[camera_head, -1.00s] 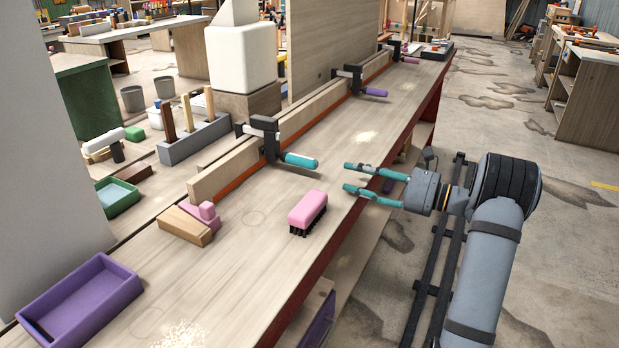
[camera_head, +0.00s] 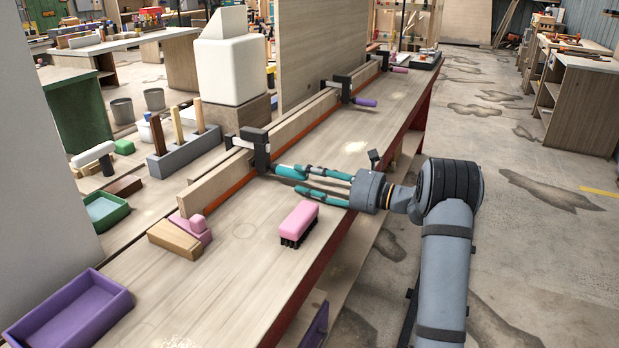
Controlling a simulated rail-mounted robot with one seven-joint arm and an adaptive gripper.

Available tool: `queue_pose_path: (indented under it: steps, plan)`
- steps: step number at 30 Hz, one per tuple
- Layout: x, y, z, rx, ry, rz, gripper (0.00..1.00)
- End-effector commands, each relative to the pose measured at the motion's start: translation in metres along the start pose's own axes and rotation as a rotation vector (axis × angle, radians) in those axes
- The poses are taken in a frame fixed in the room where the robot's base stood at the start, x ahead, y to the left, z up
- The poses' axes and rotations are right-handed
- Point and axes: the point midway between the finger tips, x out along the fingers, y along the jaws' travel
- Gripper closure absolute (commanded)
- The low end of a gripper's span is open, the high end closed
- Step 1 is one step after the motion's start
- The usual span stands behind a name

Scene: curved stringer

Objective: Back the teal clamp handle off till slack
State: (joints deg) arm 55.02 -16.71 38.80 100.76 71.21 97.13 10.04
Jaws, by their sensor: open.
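The teal clamp handle (camera_head: 288,172) sticks out to the right from the nearest black clamp (camera_head: 258,150), which grips the wooden strip along the bench. My gripper (camera_head: 302,179) comes in from the right with its two teal fingers apart. The fingertips are at the free end of the handle, one on the far side and one on the near side. Fingers and handle share a colour and overlap in the picture, so I cannot tell whether they touch.
A pink brush (camera_head: 299,222) lies on the bench (camera_head: 215,285) just in front of the gripper. Wooden and pink blocks (camera_head: 176,238) and a purple tray (camera_head: 70,312) lie nearer. A tall panel (camera_head: 320,50) stands behind the strip.

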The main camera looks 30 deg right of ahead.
Motion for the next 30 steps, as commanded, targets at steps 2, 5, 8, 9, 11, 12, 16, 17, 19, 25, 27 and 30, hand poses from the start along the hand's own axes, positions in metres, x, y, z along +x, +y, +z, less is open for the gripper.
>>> queue_pose_path:
  steps: [2, 5, 8, 9, 11, 12, 16, 17, 19, 25, 27, 30]
  plan:
    - [-0.0001, -0.0001, 0.0000, 0.000, 0.000, 0.000, 0.59]
    - [-0.0002, -0.0001, 0.0000, 0.000, 0.000, 0.000, 0.63]
    - [-0.0003, -0.0001, 0.0000, 0.000, 0.000, 0.000, 0.69]
    - [-0.0003, -0.0001, 0.0001, 0.000, 0.000, 0.000, 0.71]
    - [-0.0004, -0.0001, 0.0000, 0.000, 0.000, 0.000, 0.75]
    - [-0.0004, -0.0001, 0.0001, 0.000, 0.000, 0.000, 0.77]
    - [-0.0005, -0.0001, 0.0001, 0.000, 0.000, 0.000, 0.85]
    - [-0.0005, -0.0001, 0.0001, 0.000, 0.000, 0.000, 0.86]
    - [-0.0005, -0.0001, 0.0001, 0.000, 0.000, 0.000, 0.91]
    - [-0.0006, -0.0001, 0.0001, 0.000, 0.000, 0.000, 1.00]
    - [-0.0006, -0.0001, 0.0001, 0.000, 0.000, 0.000, 1.00]
    - [-0.0006, -0.0002, -0.0004, -0.005, 0.000, 0.000, 1.00]
